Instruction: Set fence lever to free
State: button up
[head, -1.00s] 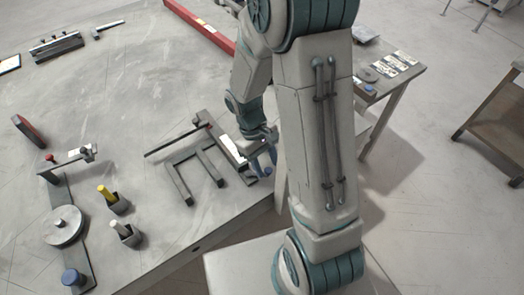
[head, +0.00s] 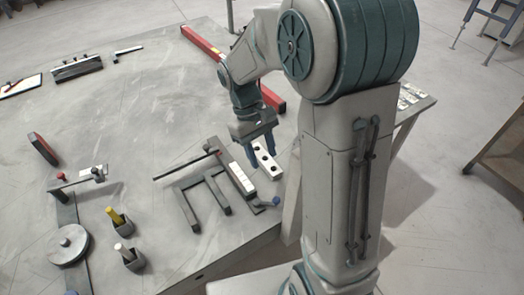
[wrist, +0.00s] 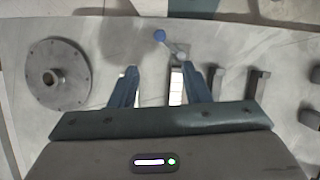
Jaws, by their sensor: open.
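The fence assembly is a dark frame with a white-faced bar (head: 242,179) near the table's right edge. A short lever with a blue ball knob (head: 275,201) sits at the bar's near end; I take it as the fence lever. Its position marking is too small to read. In the wrist view the blue knob (wrist: 159,36) stands ahead of the fingers, its rod slanting down right to the bar (wrist: 177,85). My gripper (head: 261,154) is open and empty, above the table behind the lever and apart from it. Its blue fingers (wrist: 172,74) frame the bar in the wrist view.
A round flanged disc (wrist: 55,78) is left in the wrist view.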

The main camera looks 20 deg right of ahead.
jog(key=shift+c, duration=0.3)
jog(key=shift+w+d, duration=0.1)
jog(key=c, duration=0.5)
jog(key=w+d+m+y, duration=0.1)
jog(key=m, duration=0.1)
jog(key=w+d+f+m, duration=0.1)
jog(key=d+m, duration=0.1)
jog(key=w+d+f+m+y, duration=0.1)
jog(key=w+m, duration=0.1)
jog(key=m, duration=0.1)
jog(key=shift+d+t+y+p, duration=0.2)
jog(key=shift+t+y+p, duration=0.1)
jog(key=shift+p, duration=0.05)
grip_shut()
send_near(266, 202)
jog(key=w+d+f, duration=0.1)
jog(key=f, duration=0.1)
jog(key=w+d+f, duration=0.1)
jog(key=d, duration=0.1)
jog(key=shift+w+d+f, duration=0.25)
jog(key=shift+w+f, duration=0.1)
jog(key=s, duration=0.1)
jog(key=s+p, duration=0.1)
jog(key=s, duration=0.1)
jog(key=shift+a+f, duration=0.2)
jog(key=shift+a, duration=0.1)
jog(key=shift+s+f, duration=0.2)
jog(key=shift+s, duration=0.15)
